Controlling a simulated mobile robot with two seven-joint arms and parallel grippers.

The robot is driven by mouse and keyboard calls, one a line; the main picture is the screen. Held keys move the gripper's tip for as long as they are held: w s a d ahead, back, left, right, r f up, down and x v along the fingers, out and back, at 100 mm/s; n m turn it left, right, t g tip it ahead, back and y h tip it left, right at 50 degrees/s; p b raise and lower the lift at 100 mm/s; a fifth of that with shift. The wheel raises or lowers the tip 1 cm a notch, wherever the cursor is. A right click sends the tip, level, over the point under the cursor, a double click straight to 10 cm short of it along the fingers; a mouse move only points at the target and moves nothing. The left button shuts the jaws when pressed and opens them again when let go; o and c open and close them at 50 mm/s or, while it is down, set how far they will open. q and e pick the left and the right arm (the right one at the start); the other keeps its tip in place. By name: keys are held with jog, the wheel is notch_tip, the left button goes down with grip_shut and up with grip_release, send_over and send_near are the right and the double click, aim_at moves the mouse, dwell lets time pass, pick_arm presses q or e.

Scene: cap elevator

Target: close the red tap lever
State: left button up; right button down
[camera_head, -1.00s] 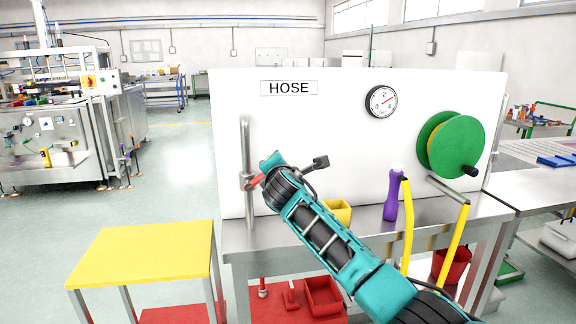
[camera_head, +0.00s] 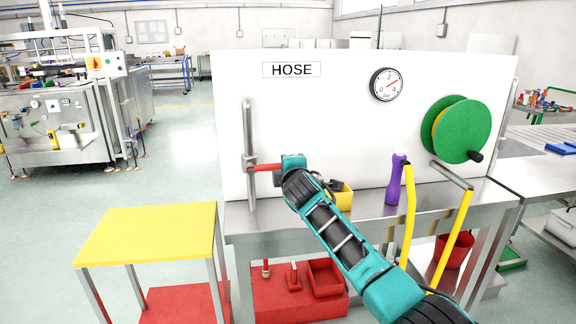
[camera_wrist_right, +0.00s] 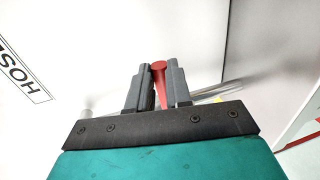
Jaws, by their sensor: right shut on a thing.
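The red tap lever (camera_head: 266,167) sits on a vertical grey pipe (camera_head: 249,140) at the left edge of the white HOSE board. It points sideways to the right, roughly across the pipe. My right gripper (camera_head: 282,166) is at the lever's outer end, its arm coming up from the lower right. In the right wrist view the red lever (camera_wrist_right: 160,88) stands between the two grey fingers (camera_wrist_right: 160,92), which are closed on it. The gripper hides the lever's far end in the head view. My left gripper is not in view.
A yellow bin (camera_head: 343,196) and a purple bottle (camera_head: 394,180) stand on the metal bench behind my arm. A pressure gauge (camera_head: 386,85) and a green hose reel (camera_head: 456,130) are on the board. A yellow-topped table (camera_head: 150,233) stands front left.

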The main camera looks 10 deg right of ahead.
jog(key=c, duration=1)
grip_release()
jog(key=shift+c, duration=0.2)
jog(key=shift+s, duration=0.15)
jog(key=s+r+p, duration=0.1)
jog(key=s+r, duration=0.1)
jog(key=s, duration=1)
jog(key=shift+s+r+p, duration=0.2)
jog(key=shift+r+p, duration=0.05)
jog(key=shift+p, duration=0.1)
jog(key=shift+d, duration=0.1)
jog(key=s+d+f+m+g+y, duration=0.15)
jog(key=s+f+m, duration=0.35)
jog(key=f, duration=0.5)
jog(key=s+d+f+m+g+y, duration=0.1)
jog(key=s+f+m+g, duration=0.1)
jog(key=s+f, duration=0.65)
jog(key=s+d+f+m, duration=0.2)
jog(key=s+f+m, duration=0.2)
jog(key=s, duration=0.5)
jog(key=s+d+f+m+g, duration=0.1)
jog(key=s+d+f+m, duration=0.2)
jog(key=s+f, duration=0.5)
jog(key=shift+s+f+m+h, duration=0.2)
jog(key=shift+s+m+h, duration=0.2)
jog(key=shift+m, duration=0.4)
